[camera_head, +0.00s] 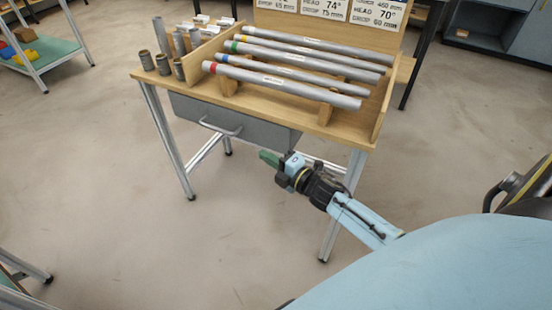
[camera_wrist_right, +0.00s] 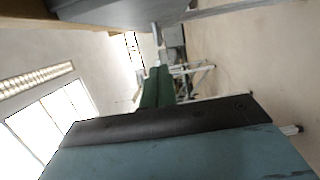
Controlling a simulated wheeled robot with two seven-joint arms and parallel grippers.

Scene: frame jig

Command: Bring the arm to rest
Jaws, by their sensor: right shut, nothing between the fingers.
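My right gripper (camera_head: 268,158) is in front of the wooden workbench, below its top and near the right end of the grey drawer (camera_head: 235,125). Its green fingers are together, with nothing between them. They also show in the right wrist view, where the gripper (camera_wrist_right: 157,85) is seen from behind, pointing away into the room. My light blue right arm reaches in from the lower right of the head view. My left gripper is not in view.
The workbench (camera_head: 310,127) holds several grey tubes (camera_head: 300,75) with coloured bands on a wooden rack. Short pipe pieces (camera_head: 162,64) stand at its left end. A shelf cart (camera_head: 45,50) stands at the far left. The floor in front is clear.

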